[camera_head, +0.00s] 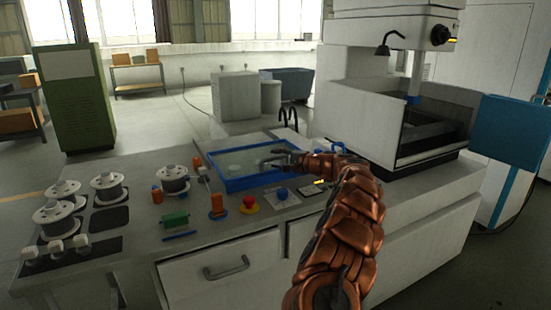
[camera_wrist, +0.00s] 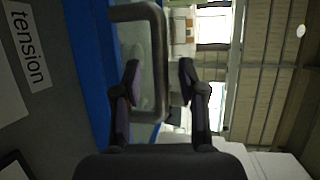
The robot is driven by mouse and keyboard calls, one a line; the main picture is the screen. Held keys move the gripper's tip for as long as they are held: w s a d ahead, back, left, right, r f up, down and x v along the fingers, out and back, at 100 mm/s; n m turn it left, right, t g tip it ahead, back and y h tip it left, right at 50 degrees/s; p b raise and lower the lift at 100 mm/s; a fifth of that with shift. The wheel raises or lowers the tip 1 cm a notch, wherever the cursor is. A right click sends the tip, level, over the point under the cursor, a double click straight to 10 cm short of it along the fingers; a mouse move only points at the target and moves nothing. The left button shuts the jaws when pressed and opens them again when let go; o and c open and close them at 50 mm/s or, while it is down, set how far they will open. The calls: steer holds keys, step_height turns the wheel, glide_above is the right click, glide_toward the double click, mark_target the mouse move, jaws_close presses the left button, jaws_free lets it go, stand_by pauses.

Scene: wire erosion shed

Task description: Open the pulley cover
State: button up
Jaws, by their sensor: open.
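The pulley cover looks to be the blue-framed, clear-topped panel (camera_head: 222,184) on the bench; its blue edge (camera_wrist: 88,60) runs down the wrist view. A dark grey handle loop (camera_wrist: 158,40) stands out from it. My gripper (camera_head: 268,158) is over the right part of the panel, fingers pointing left. In the wrist view my gripper (camera_wrist: 160,78) is open, with one finger on each side of the handle's outer bar. I cannot tell whether either finger touches it. The panel lies flat and looks closed. The handle is too small to make out in the head view.
Wire spools (camera_head: 109,186) stand at left. A machine with a tank (camera_head: 370,125) rises at right. A "tension" label (camera_wrist: 30,45) is near the handle.

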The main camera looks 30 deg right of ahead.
steer(key=shift+w+a+f, duration=0.1)
steer(key=shift+w+a, duration=0.15)
steer(key=shift+w, duration=0.35)
steer(key=shift+c, duration=0.2)
jaws_close()
